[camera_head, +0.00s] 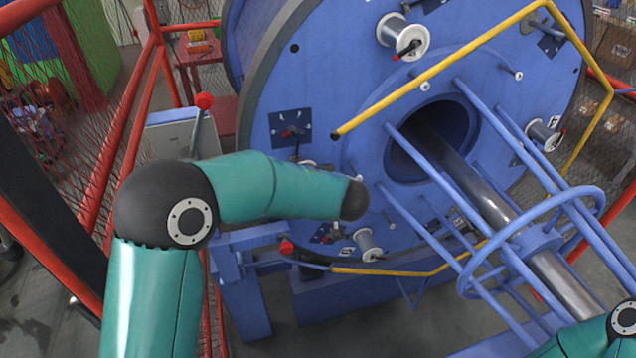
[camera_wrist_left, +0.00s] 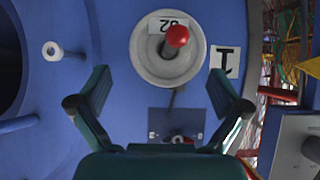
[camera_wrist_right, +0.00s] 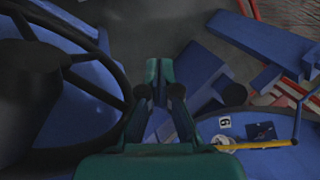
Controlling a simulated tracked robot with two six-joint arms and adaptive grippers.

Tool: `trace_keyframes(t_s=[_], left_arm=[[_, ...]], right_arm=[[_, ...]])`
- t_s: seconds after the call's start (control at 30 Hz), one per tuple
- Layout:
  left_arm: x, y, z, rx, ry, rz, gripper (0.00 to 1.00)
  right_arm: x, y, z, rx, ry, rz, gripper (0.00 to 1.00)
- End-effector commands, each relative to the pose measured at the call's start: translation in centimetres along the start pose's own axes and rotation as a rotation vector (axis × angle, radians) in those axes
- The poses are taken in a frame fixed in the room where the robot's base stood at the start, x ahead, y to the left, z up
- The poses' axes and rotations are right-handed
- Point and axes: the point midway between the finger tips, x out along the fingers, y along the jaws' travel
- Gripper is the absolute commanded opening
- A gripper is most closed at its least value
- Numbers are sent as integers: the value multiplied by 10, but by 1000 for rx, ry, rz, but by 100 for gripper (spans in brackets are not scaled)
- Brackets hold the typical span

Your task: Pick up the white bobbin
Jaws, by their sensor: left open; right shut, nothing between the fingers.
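A white bobbin (camera_wrist_left: 150,68) with a red knob (camera_wrist_left: 177,36) and a small number label sits on the blue disc in the left wrist view, face on. My left gripper (camera_wrist_left: 160,92) is open, its fingers apart either side below the bobbin and not touching it. In the head view my left arm reaches across the disc and its gripper is hidden. White bobbins on the disc there show at the top (camera_head: 412,34), right (camera_head: 540,131) and bottom (camera_head: 366,241). My right gripper (camera_wrist_right: 164,75) is shut and empty in its wrist view.
The big blue disc (camera_head: 330,75) carries bobbins and a yellow bent rail (camera_head: 435,72). Blue bars and a ring (camera_head: 480,255) surround the shaft at right. A red frame with mesh (camera_head: 125,140) stands at left, beside a grey box with a red-knobbed lever (camera_head: 204,101).

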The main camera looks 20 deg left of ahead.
Motion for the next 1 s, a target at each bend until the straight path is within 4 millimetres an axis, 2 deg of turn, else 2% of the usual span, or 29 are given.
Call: trace_keyframes(t_s=[0.3,0.6,0.67,1.0], left_arm=[[42,-5,-2,0,-2,-2,100],[47,-4,-2,0,-1,0,100],[47,-4,-2,1,-1,0,92],[47,-3,-2,1,-1,2,35]], right_arm=[[-7,-2,0,0,0,0,0],[-7,-2,0,0,0,0,0],[-7,-2,0,0,0,0,0],[-7,-2,0,0,0,0,0]])
